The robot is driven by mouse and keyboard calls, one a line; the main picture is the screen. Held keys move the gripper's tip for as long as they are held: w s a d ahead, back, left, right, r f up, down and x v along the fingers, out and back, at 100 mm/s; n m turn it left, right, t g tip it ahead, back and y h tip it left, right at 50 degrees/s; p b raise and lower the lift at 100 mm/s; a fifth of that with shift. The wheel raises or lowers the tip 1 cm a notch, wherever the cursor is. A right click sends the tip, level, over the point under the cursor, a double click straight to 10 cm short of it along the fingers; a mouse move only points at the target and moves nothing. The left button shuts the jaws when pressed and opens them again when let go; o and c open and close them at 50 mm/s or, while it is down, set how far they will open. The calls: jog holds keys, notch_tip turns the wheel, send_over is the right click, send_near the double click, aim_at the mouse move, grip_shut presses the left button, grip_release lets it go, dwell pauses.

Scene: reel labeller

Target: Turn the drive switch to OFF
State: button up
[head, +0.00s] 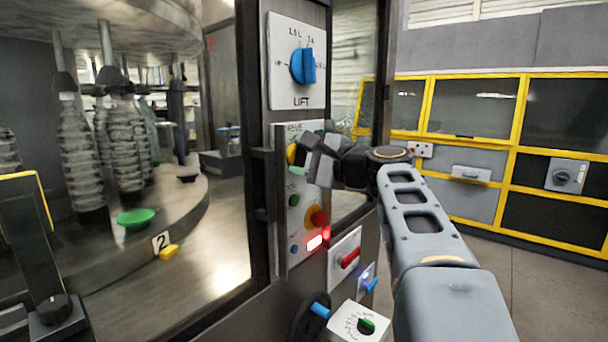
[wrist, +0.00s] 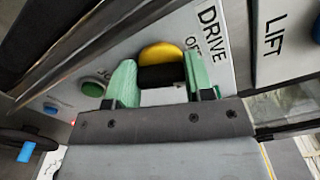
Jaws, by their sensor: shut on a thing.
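The drive switch (head: 291,153) is a yellow round knob on the pale DRIVE panel (head: 280,133), mostly hidden behind my gripper in the head view. In the wrist view the drive switch (wrist: 160,52) shows its yellow face with a black bar across it. My gripper (head: 312,160) reaches in from the right. In the wrist view the green fingertips of my gripper (wrist: 161,84) stand on both sides of the black bar, shut on it. The word DRIVE and part of an OFF label show beside the knob; a finger hides the rest. Where the switch points is unclear.
Above is the LIFT panel with a blue knob (head: 303,66). Below the switch are a green button (head: 293,200), a red-on-yellow stop button (head: 318,218) and a lit red lamp (head: 314,242). A red-handled switch (head: 350,257) sits lower right. A black handle (head: 263,185) stands close at left.

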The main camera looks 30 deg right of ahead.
jog(key=n+b, duration=0.3)
jog(key=shift+f, duration=0.2)
jog(key=shift+r+n, duration=0.1)
jog(key=shift+n, duration=0.4)
jog(key=o, duration=0.9)
jog(key=shift+o, duration=0.2)
jog(key=v, duration=1.3)
jog(key=shift+s+b, duration=0.35)
jog(key=shift+b, duration=0.05)
jog(key=shift+d, duration=0.1)
